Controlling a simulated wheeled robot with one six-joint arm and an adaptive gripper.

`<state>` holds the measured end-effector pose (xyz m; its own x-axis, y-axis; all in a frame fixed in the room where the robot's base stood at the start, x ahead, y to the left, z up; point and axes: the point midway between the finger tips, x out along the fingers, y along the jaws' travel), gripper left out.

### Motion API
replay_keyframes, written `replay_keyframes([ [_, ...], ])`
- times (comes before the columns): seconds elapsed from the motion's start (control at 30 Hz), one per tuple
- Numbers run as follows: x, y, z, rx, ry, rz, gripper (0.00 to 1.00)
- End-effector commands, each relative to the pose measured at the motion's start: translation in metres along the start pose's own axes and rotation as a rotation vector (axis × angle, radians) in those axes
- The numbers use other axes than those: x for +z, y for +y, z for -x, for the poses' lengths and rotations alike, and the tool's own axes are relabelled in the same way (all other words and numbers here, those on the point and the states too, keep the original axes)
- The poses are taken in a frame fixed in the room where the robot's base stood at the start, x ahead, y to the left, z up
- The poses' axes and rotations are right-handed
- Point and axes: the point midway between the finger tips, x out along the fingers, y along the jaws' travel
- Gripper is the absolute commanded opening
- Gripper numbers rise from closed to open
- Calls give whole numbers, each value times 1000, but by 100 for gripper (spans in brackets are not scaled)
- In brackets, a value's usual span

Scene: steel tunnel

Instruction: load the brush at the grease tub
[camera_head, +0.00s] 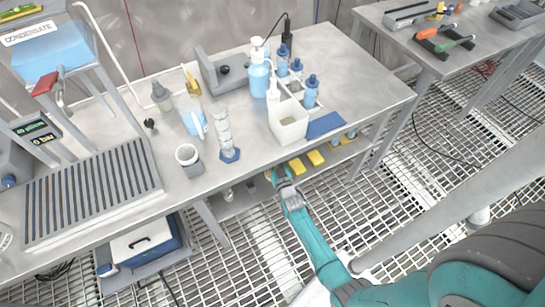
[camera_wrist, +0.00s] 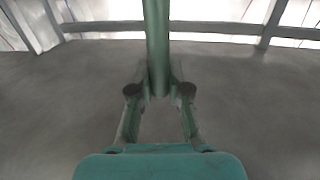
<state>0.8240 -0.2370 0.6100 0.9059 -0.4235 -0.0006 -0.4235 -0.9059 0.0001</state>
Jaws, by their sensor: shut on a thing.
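My gripper (camera_wrist: 159,92) is shut on an upright green rod (camera_wrist: 157,40) in the wrist view. I take the rod for the brush handle; no bristles show. In the head view my gripper (camera_head: 280,178) is low at the front edge of the workbench, near the lower shelf, and what it holds is hardly visible there. I cannot tell for sure which vessel is the grease tub. A small round white-rimmed pot (camera_head: 188,157) stands on the bench at left, apart from my gripper.
The workbench (camera_head: 370,88) carries blue bottles (camera_head: 311,92), a white square container (camera_head: 288,122), a clear cylinder (camera_head: 223,130) and a slatted drain tray (camera_head: 90,195). Yellow blocks (camera_head: 316,157) lie on the lower shelf. A second table (camera_head: 480,50) with tools stands at right. Grating floor (camera_head: 440,170) lies between.

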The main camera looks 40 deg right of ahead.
Motion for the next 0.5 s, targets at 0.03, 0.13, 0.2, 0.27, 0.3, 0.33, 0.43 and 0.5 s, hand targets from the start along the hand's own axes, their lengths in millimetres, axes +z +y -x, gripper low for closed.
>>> replay_keyframes([
  [0.03, 0, 0, 0, 0, 0, 0, 0],
  [0.13, 2, 0, 0, 0, 0, 0, 0],
  [0.2, 2, 0, 0, 0, 0, 0, 0],
  [0.27, 3, 0, 0, 0, 0, 0, 0],
  [0.3, 3, 0, 0, 0, 1, 0, 0],
  [0.33, 3, 0, 0, 0, 1, 0, 0],
  [0.43, 4, 0, 0, 0, 1, 0, 0],
  [0.5, 5, 0, 0, 0, 1, 0, 0],
])
